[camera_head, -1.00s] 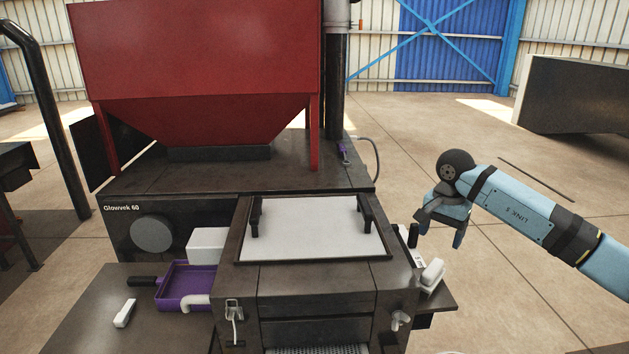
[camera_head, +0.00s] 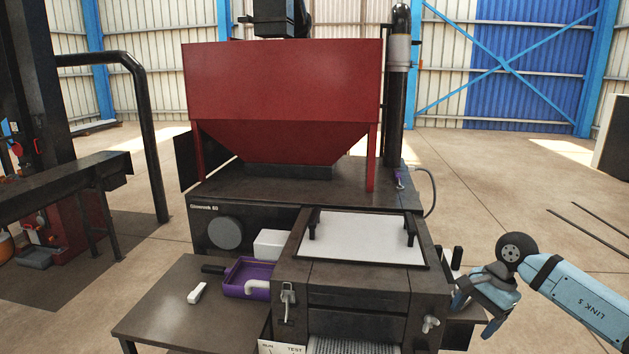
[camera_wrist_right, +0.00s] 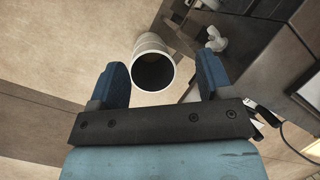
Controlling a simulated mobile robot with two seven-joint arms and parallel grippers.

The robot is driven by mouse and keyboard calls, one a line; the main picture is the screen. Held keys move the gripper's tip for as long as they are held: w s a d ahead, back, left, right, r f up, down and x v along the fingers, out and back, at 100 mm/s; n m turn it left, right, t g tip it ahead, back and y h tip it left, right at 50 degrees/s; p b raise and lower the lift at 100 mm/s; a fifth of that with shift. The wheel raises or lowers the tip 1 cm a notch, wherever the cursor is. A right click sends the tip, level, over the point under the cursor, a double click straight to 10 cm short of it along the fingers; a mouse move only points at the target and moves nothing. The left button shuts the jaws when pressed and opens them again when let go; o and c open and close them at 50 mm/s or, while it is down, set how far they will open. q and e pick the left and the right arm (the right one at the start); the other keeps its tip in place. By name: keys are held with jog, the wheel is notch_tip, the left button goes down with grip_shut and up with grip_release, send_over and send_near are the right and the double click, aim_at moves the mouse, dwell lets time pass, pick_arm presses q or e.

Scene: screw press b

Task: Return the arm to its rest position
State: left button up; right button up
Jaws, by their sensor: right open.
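My right arm comes in from the right in the head view. Its gripper (camera_head: 474,314) is open and empty, beside the right side of the press (camera_head: 350,276). It covers part of the small side shelf there. In the right wrist view the two blue fingers (camera_wrist_right: 160,85) stand apart with nothing between them. A white round container (camera_wrist_right: 153,64) with a dark inside shows beyond the fingertips, apart from them. My left gripper is not in view.
A red hopper (camera_head: 282,85) stands on the machine. A wing nut (camera_head: 431,325) sticks out of the press near my right gripper. Open floor (camera_head: 500,190) lies behind the arm.

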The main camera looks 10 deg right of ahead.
jog(key=s+a+f+m+t+y+p, duration=0.1)
jog(key=s+a+f+m+t+y, duration=0.2)
jog(key=a+m, duration=0.45)
jog(key=s+a+m+t+y, duration=0.2)
jog(key=a+m+t+y, duration=0.1)
jog(key=a+m+y, duration=0.4)
jog(key=s+a+f+m+t+y+p, duration=0.1)
jog(key=s+a+f+m+t+y, duration=0.15)
jog(key=a+m, duration=0.6)
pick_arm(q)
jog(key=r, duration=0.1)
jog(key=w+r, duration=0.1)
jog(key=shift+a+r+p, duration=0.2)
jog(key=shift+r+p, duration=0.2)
pick_arm(e)
jog(key=s+d+f+m+t+h, duration=0.1)
jog(key=s+f+m+h, duration=0.5)
jog(key=m, duration=1)
jog(key=s+d+f+m+t+h, duration=0.1)
jog(key=s+f+m+h, duration=0.6)
jog(key=s+f+m, duration=0.4)
jog(key=f+m, duration=0.1)
jog(key=m, duration=0.4)
jog(key=shift+s+d+m, duration=0.4)
